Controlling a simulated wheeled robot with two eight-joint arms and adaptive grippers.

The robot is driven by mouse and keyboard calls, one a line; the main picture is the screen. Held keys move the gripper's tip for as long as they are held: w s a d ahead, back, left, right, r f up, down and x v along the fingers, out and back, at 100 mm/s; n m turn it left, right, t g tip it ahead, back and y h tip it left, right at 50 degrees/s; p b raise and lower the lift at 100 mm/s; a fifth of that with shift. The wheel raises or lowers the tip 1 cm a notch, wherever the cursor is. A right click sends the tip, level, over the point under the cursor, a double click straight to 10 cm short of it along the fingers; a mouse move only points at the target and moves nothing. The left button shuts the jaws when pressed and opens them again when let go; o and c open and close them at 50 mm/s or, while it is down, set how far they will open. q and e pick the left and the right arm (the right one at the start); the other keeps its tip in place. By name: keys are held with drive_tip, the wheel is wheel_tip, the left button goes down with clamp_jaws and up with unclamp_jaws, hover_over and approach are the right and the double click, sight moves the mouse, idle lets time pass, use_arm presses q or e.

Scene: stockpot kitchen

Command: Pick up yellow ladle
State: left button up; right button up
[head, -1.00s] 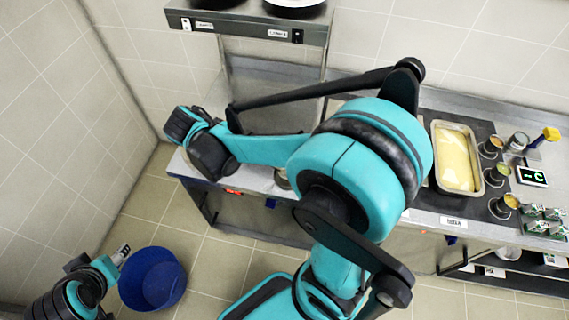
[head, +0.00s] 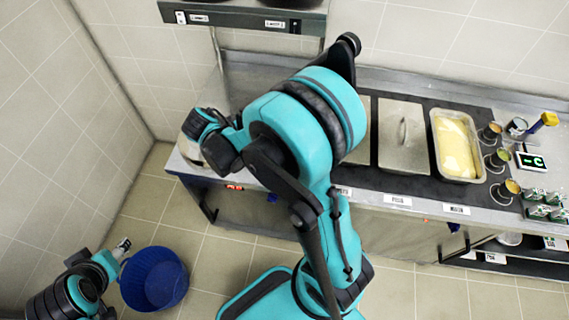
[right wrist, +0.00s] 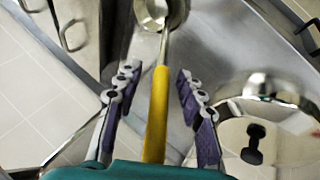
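The yellow ladle (right wrist: 158,112) shows in the right wrist view, with a yellow handle and a metal bowl (right wrist: 152,12) at the top of the picture. Its handle lies between the two purple-padded fingers of my right gripper (right wrist: 157,80). The fingers are apart, with a gap on both sides of the handle. In the head view my right arm's end is over the left end of the counter; its fingers and the ladle are hidden there. My left gripper (head: 122,245) is low at the left, beside a blue bin; its finger opening is too small to tell.
A shiny round metal vessel or lid (right wrist: 285,120) is close to the right finger. The counter (head: 375,200) carries a lidded pan (head: 402,135), a tray of yellow food (head: 456,145) and several small tins. The blue bin (head: 154,278) stands on the floor. A shelf (head: 245,17) hangs above.

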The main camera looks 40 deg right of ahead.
drive_tip(key=shift+c, duration=0.3)
clamp_jaws()
drive_tip(key=shift+r, duration=0.1)
